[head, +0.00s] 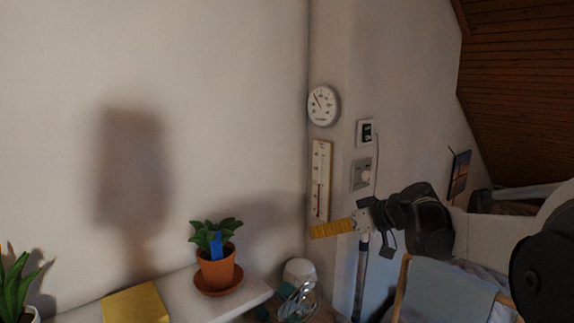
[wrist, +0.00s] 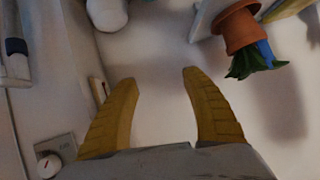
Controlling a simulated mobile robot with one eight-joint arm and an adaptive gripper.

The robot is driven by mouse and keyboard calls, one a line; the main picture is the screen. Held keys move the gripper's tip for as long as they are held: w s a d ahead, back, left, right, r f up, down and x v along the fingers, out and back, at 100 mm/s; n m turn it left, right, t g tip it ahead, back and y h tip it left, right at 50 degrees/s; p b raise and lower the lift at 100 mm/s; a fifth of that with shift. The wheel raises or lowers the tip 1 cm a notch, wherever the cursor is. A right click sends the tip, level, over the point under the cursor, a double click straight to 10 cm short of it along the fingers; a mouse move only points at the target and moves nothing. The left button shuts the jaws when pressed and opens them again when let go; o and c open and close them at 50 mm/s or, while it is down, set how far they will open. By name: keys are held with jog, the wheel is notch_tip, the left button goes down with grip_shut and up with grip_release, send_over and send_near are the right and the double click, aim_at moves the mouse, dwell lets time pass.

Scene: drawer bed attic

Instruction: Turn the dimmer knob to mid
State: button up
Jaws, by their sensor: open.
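The dimmer knob (head: 364,174) is a pale round knob on a grey square wall plate, below a small framed panel. In the wrist view, which appears upside down, the knob (wrist: 47,166) shows at the lower left with a red mark on it. My gripper (head: 314,232) is below and left of the knob in the head view, its yellow fingers seen edge-on. In the wrist view my gripper (wrist: 160,76) has its two fingers wide apart with nothing between them. The knob lies outside them, apart from the left-hand finger.
A long wall thermometer (head: 319,182) hangs close above my fingers, with a round dial (head: 323,106) higher up. The small framed panel (head: 365,132) is above the knob. A potted plant (head: 216,265) stands on a white shelf (head: 253,290). A chair (head: 450,285) is at lower right.

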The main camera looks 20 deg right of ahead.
jog(key=w+d+r+n+t+p, duration=0.1)
jog(key=w+d+r+t+p, duration=0.2)
jog(key=d, duration=0.8)
jog(key=n+t+y, duration=0.1)
jog(key=n+t, duration=0.1)
jog(key=t, duration=0.1)
send_near(371, 177)
jog(key=x, duration=1)
jog(key=shift+w+a+f, duration=0.1)
jog(key=shift+w+a, duration=0.15)
jog(key=c, duration=1.2)
